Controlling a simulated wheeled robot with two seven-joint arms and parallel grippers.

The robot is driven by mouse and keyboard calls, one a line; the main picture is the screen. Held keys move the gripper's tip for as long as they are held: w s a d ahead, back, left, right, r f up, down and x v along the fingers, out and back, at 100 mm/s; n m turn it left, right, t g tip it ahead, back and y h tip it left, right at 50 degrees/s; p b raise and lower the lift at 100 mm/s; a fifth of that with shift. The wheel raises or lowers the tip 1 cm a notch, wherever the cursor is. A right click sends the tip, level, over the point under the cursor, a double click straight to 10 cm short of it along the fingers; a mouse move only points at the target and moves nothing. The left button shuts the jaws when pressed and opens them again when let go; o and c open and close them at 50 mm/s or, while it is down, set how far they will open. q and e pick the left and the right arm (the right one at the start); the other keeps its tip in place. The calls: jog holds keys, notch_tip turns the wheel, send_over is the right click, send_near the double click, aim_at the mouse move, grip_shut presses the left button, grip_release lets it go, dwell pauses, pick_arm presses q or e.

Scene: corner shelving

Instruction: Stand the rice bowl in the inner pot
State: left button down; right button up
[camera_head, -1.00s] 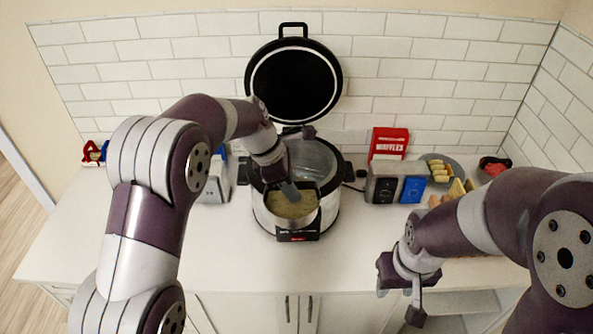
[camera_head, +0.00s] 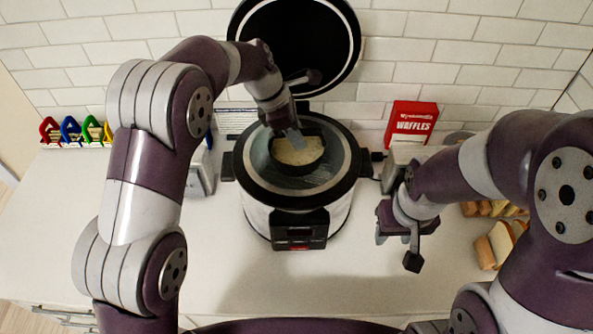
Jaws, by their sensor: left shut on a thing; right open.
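The rice bowl (camera_head: 300,164), dark-walled with pale rice inside, is over the mouth of the cooker. The grey inner pot (camera_head: 340,165) shows around it inside the cooker (camera_head: 345,210), whose black lid stands open behind. The bowl looks roughly upright; I cannot tell whether it touches the pot floor. My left gripper (camera_head: 290,140) is shut on the bowl's back left rim, from above. My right gripper (camera_head: 396,243) is open and empty, above the counter to the right of the cooker.
A red waffles box (camera_head: 410,124) stands at the back right, with a toaster (camera_head: 398,165) in front of it. Bread slices (camera_head: 500,240) lie at the right. Coloured clips (camera_head: 75,130) stand at the back left. The front counter is clear.

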aim_at(296, 154)
pick_arm(q)
notch_tip(296, 154, down, 2)
jog(key=shift+f+b, duration=0.25)
jog(key=shift+b, duration=0.15)
jog(key=shift+w+f+p, duration=0.1)
jog(key=shift+f+p, duration=0.05)
jog(key=shift+p, duration=0.55)
jog(key=f, duration=0.3)
jog(key=shift+w+f+p, duration=0.1)
jog(key=shift+w+p, duration=0.2)
jog(key=shift+p, duration=0.05)
jog(key=shift+f, duration=0.4)
jog(key=shift+s, duration=0.2)
pick_arm(e)
jog(key=shift+w+f, duration=0.1)
jog(key=shift+w, duration=0.1)
pick_arm(q)
jog(key=shift+f, duration=0.15)
jog(key=c, duration=1)
grip_release()
jog(key=shift+o, duration=0.2)
pick_arm(e)
jog(key=shift+f, duration=0.1)
